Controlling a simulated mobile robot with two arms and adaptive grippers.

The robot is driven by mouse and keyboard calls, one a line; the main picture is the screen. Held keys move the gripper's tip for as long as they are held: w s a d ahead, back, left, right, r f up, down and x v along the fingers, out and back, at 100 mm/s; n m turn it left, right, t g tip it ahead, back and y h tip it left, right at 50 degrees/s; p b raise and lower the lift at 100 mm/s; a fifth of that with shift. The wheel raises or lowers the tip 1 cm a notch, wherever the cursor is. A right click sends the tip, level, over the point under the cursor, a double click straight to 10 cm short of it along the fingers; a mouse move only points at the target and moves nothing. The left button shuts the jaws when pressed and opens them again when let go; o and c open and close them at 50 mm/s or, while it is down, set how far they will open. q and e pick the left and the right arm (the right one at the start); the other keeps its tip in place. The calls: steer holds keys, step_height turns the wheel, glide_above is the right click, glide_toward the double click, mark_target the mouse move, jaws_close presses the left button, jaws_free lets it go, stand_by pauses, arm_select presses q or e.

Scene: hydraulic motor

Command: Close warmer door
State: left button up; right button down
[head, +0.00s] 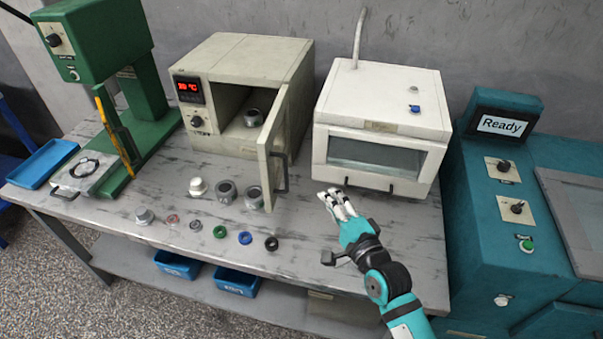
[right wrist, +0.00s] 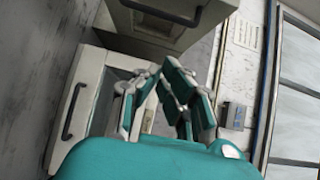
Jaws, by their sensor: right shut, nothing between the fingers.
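The warmer (head: 245,62) is a beige box with a red lit display, at the back of the bench in the head view. Its door (head: 283,150) is hinged on the right and swung wide open towards the front, with a dark handle (head: 282,176) on its right-facing side. A grey metal part (head: 253,118) sits inside the warmer. My right gripper (head: 333,193) is shut and empty, right of the door and apart from it, in front of the white cabinet. Its fingers (right wrist: 163,75) also show in the right wrist view. My left gripper is out of view.
The white cabinet (head: 385,100) with a window stands right of the warmer. Grey cylindrical parts (head: 227,191) and several coloured rings (head: 245,238) lie on the bench in front of the door. A green press (head: 100,40) stands left, a teal machine (head: 490,230) right.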

steer(key=w+a+p, duration=0.2)
steer(key=w+a, duration=0.4)
steer(key=w, duration=0.2)
steer(key=shift+a+p, duration=0.15)
steer(key=shift+p, duration=0.25)
steer(key=shift+w+f, duration=0.1)
steer(key=shift+w, duration=0.05)
